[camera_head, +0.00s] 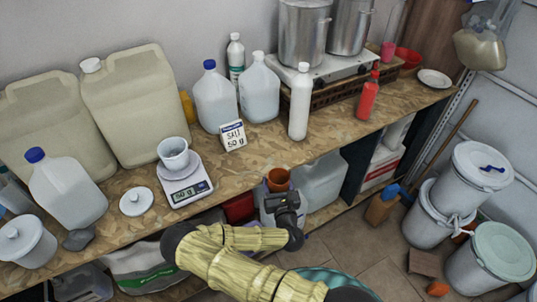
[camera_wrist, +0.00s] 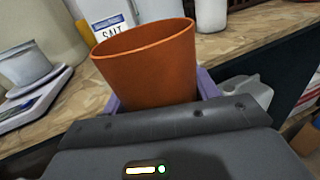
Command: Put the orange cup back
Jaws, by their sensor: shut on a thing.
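The orange cup (camera_wrist: 150,68) fills the middle of the wrist view, upright with a slight tilt and its open rim facing up. My gripper (camera_wrist: 155,103) is shut on it, with purplish finger pads showing on both sides of the cup. In the head view the orange cup (camera_head: 278,179) is held just off the front edge of the wooden bench (camera_head: 240,165), to the right of the kitchen scale. The inside bottom of the cup is hidden.
A scale (camera_head: 187,188) bears a white cup (camera_head: 173,154). A salt box (camera_head: 232,135), white bottle (camera_head: 299,105) and red bottle (camera_head: 368,97) stand on the bench. The front strip between scale and red bottle is mostly clear. Lidded drums (camera_head: 480,170) stand on the floor right.

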